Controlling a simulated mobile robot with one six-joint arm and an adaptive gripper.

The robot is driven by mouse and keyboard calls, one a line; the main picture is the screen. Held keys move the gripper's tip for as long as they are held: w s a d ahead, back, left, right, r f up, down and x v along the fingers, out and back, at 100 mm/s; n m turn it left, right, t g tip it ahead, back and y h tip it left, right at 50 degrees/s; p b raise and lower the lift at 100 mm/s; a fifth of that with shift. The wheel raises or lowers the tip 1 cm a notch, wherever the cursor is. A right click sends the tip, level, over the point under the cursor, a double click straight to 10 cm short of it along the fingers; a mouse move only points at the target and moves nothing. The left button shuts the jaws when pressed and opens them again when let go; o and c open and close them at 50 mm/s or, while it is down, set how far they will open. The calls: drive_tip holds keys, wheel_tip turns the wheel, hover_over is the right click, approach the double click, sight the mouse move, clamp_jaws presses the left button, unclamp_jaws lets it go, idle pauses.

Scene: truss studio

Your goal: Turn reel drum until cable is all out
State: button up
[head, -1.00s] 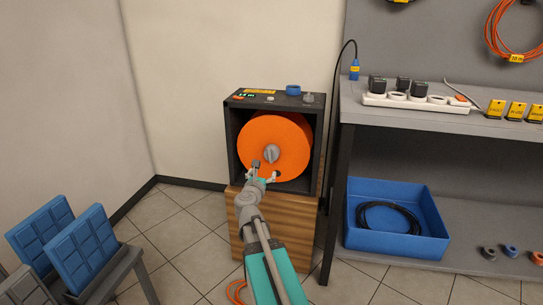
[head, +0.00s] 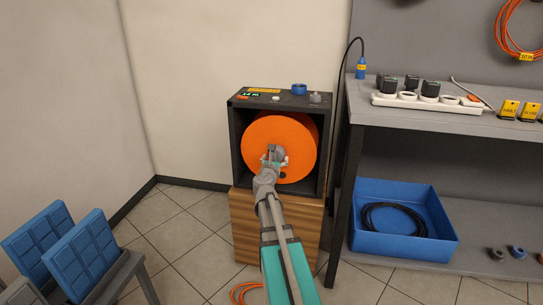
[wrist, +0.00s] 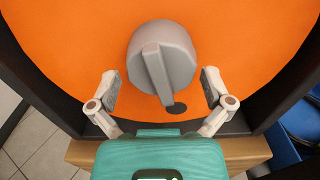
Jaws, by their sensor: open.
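The orange reel drum (head: 262,132) sits in a dark open-fronted housing (head: 234,160) on a wooden cabinet. It fills most of the wrist view (wrist: 75,45). A grey round knob with a raised grip bar (wrist: 160,62) stands at its middle, with a dark spot on the drum just below it. My gripper (wrist: 160,88) is open, its two fingers on either side of the knob's lower part and apart from it. In the head view my gripper (head: 273,155) hides most of the knob. Orange cable (head: 243,292) lies on the floor at the cabinet's foot.
The housing top carries a green display (head: 251,95), a blue ring (head: 299,89) and small controls. A grey shelf (head: 440,121) with a power strip (head: 425,102) and a blue bin (head: 405,246) stands close on the right. Blue panels (head: 82,250) stand at the lower left.

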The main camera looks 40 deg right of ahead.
drive_tip(key=shift+x, duration=0.8)
drive_tip(key=shift+s, duration=0.1)
